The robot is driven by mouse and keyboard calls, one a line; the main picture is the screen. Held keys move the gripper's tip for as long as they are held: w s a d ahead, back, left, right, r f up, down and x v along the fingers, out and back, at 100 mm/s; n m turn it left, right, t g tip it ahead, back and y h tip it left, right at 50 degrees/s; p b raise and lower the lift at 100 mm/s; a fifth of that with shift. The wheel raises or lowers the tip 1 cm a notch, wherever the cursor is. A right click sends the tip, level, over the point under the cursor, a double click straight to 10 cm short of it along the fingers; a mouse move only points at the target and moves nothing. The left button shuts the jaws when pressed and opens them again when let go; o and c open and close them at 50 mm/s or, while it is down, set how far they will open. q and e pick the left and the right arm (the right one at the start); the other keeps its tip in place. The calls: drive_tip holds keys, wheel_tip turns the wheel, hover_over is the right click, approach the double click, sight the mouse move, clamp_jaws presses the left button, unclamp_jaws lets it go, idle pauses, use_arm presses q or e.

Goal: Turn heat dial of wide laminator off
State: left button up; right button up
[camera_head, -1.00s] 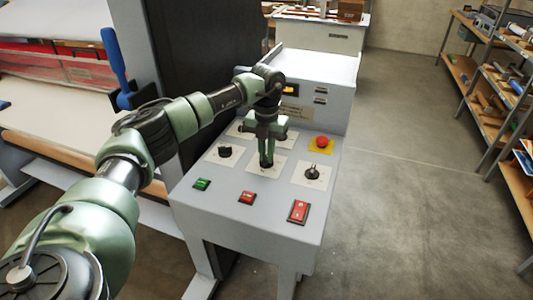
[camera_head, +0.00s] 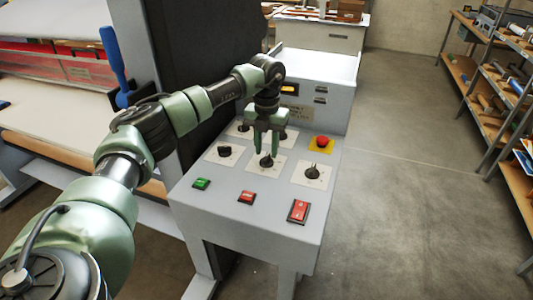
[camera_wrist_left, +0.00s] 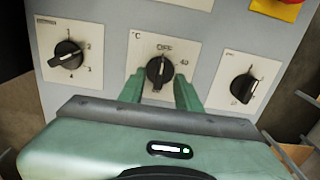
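The heat dial (camera_head: 266,162) is a black knob on a white plate in the middle of the grey control panel (camera_head: 222,187). In the left wrist view the dial (camera_wrist_left: 159,72) has "°C" at its upper left, "OFF" above it and "40" to its right. Its white mark points roughly up, toward "OFF". My left gripper (camera_head: 266,150) is open over the dial, pointing down, with its green fingers apart. In the wrist view the fingers stand on either side of the knob, and it does not look gripped. My right gripper is not in view.
Similar dials stand left (camera_head: 224,151) and right (camera_head: 312,172) of it. A red emergency button (camera_head: 322,141) is behind right. Green (camera_head: 201,184), red (camera_head: 247,196) and larger red (camera_head: 299,211) switches line the front.

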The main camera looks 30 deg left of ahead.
sight(267, 157)
use_arm(q)
wheel_tip(267, 157, up, 6)
drive_tip(key=shift+b, duration=0.6)
drive_tip(key=shift+f, duration=0.15)
